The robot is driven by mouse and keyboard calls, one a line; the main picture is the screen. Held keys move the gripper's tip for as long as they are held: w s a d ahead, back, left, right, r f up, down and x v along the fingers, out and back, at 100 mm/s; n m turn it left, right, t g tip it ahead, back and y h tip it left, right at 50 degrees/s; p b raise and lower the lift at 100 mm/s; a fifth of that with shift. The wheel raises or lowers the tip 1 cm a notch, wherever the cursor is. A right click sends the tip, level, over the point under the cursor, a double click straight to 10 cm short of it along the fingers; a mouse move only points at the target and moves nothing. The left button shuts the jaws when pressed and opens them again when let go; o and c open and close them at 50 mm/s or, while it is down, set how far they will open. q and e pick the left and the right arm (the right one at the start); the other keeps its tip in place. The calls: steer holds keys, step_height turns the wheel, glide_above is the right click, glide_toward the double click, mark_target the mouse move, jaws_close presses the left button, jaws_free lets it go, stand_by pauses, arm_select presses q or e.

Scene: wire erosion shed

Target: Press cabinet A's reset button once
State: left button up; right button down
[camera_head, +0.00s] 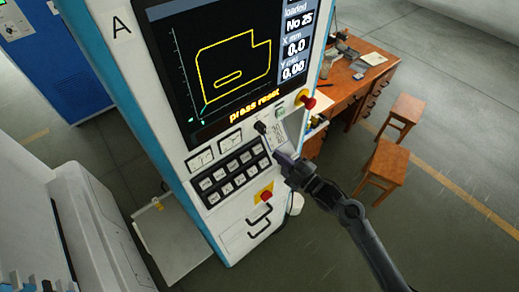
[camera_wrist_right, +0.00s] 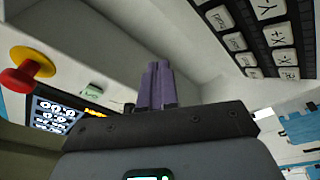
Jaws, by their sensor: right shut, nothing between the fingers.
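Cabinet A (camera_head: 90,45) is a white and blue control cabinet with the letter A at its top left. Its screen (camera_head: 215,60) reads "press reset". A small pale square button with a green mark (camera_head: 280,113) sits below the screen, left of a red mushroom button (camera_head: 305,100); I cannot read its label. It also shows in the right wrist view as a pale green square (camera_wrist_right: 93,91). My right gripper (camera_head: 280,154) is shut and empty, below the green-marked button and apart from it. Its purple-grey fingers (camera_wrist_right: 156,84) stand together in the right wrist view. My left gripper is not in view.
A black knob (camera_head: 260,127) and a black keypad (camera_head: 232,172) are close to the right gripper. Another red button on yellow (camera_head: 265,196) and black handles (camera_head: 260,219) sit lower. A wooden desk (camera_head: 350,75) and stools (camera_head: 386,161) stand on the floor at right.

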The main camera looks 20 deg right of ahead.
mark_target(258, 149)
steer(key=w+a+f+b, duration=0.1)
steer(key=w+b, duration=0.1)
steer(key=w+f+b, duration=0.2)
steer(key=b, duration=0.1)
steer(key=w+a+f+b, duration=0.1)
steer(key=w+f+b, duration=0.1)
steer(key=b, duration=0.1)
steer(key=shift+w+a+f, duration=0.1)
steer(key=shift+w+a, duration=0.05)
steer(key=shift+a, duration=0.2)
steer(key=shift+w, duration=0.1)
stand_by(0.5)
stand_by(0.7)
stand_by(0.7)
